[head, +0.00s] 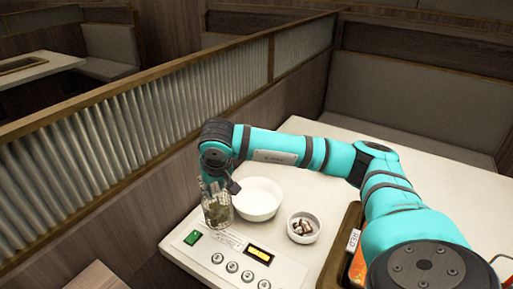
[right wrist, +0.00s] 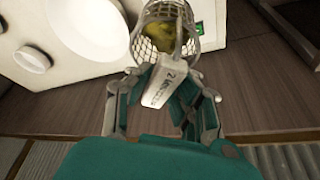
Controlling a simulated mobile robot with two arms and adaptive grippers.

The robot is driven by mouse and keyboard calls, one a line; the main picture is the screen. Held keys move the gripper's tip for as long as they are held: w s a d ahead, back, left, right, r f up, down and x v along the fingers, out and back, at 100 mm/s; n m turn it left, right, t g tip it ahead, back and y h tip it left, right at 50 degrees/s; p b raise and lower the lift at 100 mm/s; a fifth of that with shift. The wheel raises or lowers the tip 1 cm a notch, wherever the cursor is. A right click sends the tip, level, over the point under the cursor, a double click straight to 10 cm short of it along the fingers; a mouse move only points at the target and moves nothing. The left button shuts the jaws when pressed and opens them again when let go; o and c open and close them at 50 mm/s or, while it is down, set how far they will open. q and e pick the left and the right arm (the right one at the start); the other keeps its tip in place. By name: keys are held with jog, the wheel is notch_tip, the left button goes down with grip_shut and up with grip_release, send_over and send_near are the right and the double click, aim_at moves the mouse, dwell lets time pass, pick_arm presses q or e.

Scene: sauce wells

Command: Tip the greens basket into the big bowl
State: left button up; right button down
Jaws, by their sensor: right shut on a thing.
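The greens basket (head: 217,212) is a wire mesh basket with dark green contents, left of the big bowl in the head view. It looks about upright. In the right wrist view the basket (right wrist: 168,38) shows yellow-green contents inside the mesh. My right gripper (head: 218,184) is shut on the basket's pale labelled handle (right wrist: 162,86). The big bowl (head: 258,200) is white, looks empty, and stands close right of the basket. It also shows in the right wrist view (right wrist: 30,50). I cannot tell whether the basket touches the table. My left gripper is out of view.
A small white bowl (head: 303,229) with brown and pale pieces stands right of the big bowl. A panel with buttons (head: 231,267) and a green switch (head: 192,238) lies in front. A brown tray (head: 339,250) is at right. A ribbed partition (head: 130,135) borders the table's left.

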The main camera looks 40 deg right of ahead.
jog(key=w+d+r+m+h+p, duration=0.1)
jog(key=w+d+m, duration=0.1)
jog(key=d, duration=0.7)
jog(key=w+d+m+h+p, duration=0.1)
jog(key=d+m, duration=0.2)
jog(key=d, duration=0.6)
notch_tip(320, 180, down, 7)
jog(key=b, duration=0.4)
jog(key=shift+w+r+g+b, duration=0.2)
jog(key=shift+g+b, duration=0.1)
jog(key=shift+g, duration=0.1)
jog(key=shift+d, duration=0.1)
